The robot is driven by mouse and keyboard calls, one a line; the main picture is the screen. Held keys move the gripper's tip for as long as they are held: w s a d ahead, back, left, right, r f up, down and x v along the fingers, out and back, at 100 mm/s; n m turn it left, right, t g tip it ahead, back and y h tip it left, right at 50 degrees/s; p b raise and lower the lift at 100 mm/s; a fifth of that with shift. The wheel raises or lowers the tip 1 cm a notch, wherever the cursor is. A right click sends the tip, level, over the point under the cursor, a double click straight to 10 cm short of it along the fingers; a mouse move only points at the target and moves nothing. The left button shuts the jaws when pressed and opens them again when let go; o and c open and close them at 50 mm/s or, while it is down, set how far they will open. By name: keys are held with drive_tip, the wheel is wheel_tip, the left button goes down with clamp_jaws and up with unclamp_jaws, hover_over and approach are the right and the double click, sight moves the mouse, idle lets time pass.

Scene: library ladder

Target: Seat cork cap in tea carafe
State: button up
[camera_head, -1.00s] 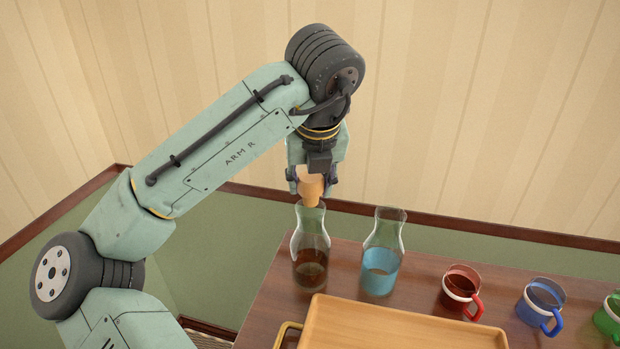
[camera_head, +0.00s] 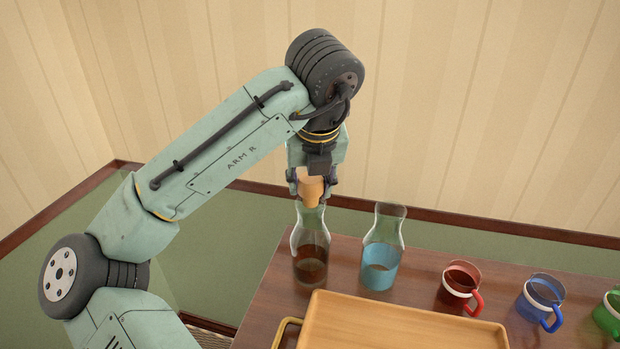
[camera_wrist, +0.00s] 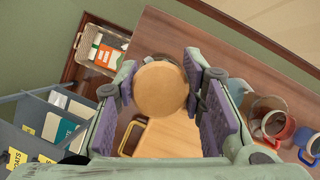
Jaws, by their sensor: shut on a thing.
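The cork cap (camera_head: 311,187) is tan, tapered and upright. My gripper (camera_head: 312,188) is shut on it, and the cap's round top (camera_wrist: 161,89) shows between the purple finger pads in the wrist view. The tea carafe (camera_head: 311,253) is clear glass with dark brown liquid at the bottom and stands upright on the table. The cap is at the carafe's mouth, directly above or just entering it; I cannot tell how deep. The carafe is mostly hidden under the cap and fingers in the wrist view.
A second carafe (camera_head: 382,252) with blue liquid stands close to the right. A wooden tray (camera_head: 400,325) lies in front. Red (camera_head: 461,287), blue (camera_head: 541,302) and green (camera_head: 609,318) mugs stand farther right on the brown table (camera_head: 262,312). A wall rises behind.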

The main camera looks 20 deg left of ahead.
drive_tip(key=shift+f, duration=0.55)
drive_tip(key=o, duration=1)
drive_tip(key=shift+o, duration=0.2)
drive_tip(key=v, duration=1.2)
drive_tip(key=shift+s, duration=0.1)
